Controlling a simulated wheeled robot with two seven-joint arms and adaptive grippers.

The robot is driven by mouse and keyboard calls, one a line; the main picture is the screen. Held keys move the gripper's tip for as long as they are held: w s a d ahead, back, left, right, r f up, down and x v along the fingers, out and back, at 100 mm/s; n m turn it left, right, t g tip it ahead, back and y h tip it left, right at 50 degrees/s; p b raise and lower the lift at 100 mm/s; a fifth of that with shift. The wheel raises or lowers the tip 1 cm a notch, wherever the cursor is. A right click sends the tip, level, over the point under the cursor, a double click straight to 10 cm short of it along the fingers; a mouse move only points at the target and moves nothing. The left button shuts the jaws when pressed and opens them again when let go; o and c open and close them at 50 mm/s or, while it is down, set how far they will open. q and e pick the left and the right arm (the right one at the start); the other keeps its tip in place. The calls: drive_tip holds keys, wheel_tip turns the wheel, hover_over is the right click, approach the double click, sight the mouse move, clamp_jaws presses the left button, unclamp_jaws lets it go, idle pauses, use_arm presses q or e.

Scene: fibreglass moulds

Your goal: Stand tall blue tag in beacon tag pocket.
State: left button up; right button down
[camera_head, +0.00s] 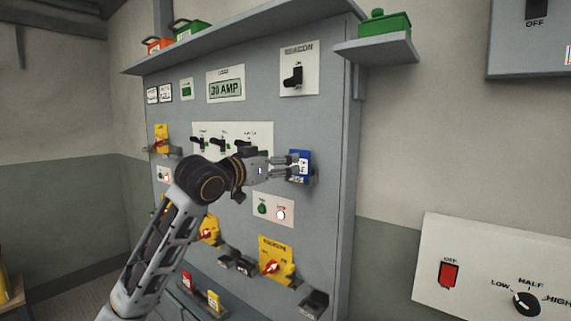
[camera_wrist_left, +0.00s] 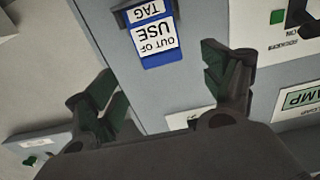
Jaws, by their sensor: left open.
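The tall blue tag (camera_head: 306,155), with a white "OUT OF USE" label, stands upright against the right part of the grey panel. Its lower end is in a small dark pocket (camera_head: 304,180), below the BEACON switch plate. In the left wrist view the blue tag (camera_wrist_left: 155,50) appears upside down, its lower end in the dark pocket (camera_wrist_left: 122,13). I cannot read which pocket this is. My left gripper (camera_head: 291,165) is open and empty, its fingertips just in front of the tag. In the left wrist view the tag shows beyond the gap between the fingers (camera_wrist_left: 155,82). My right gripper is not in view.
The BEACON switch (camera_head: 293,76) is above the tag, and a plate with green and lit buttons (camera_head: 273,210) is below. Yellow tags (camera_head: 276,262) and other dark pockets (camera_head: 313,303) are lower. A shelf with a green box (camera_head: 384,25) juts out at upper right.

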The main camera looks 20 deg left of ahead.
use_arm(q)
drive_tip(key=shift+v, duration=0.9)
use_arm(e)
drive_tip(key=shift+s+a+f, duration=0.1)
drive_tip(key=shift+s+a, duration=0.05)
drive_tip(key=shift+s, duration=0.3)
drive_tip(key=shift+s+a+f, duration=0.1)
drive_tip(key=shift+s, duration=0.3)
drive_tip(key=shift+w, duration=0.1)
